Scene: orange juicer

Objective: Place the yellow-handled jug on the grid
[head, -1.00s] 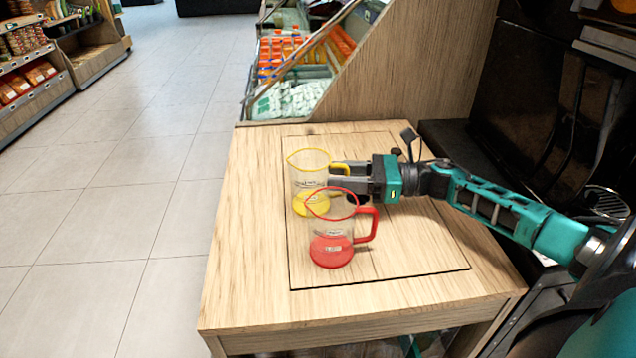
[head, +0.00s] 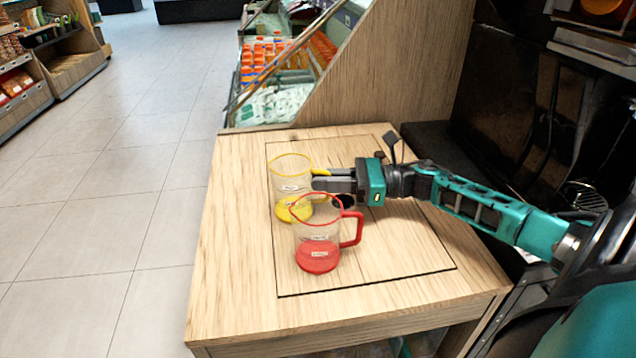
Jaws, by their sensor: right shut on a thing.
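The yellow-handled jug (head: 291,181), clear with a yellow rim and yellow base, is on or just above the wooden table. My right gripper (head: 322,182) reaches in from the right and is shut on its yellow handle. The red-handled jug (head: 318,238), clear with a red base, stands in front and overlaps part of the yellow-handled jug's lower side. A grid (head: 583,196) of thin metal bars shows partly at the right, beyond my right arm. My left gripper is not in view.
The wooden table (head: 235,290) has bare room in front and at left. A wooden side panel and display of orange bottles (head: 262,52) stand behind. A dark machine (head: 540,110) stands at the right. Open tiled floor lies at left.

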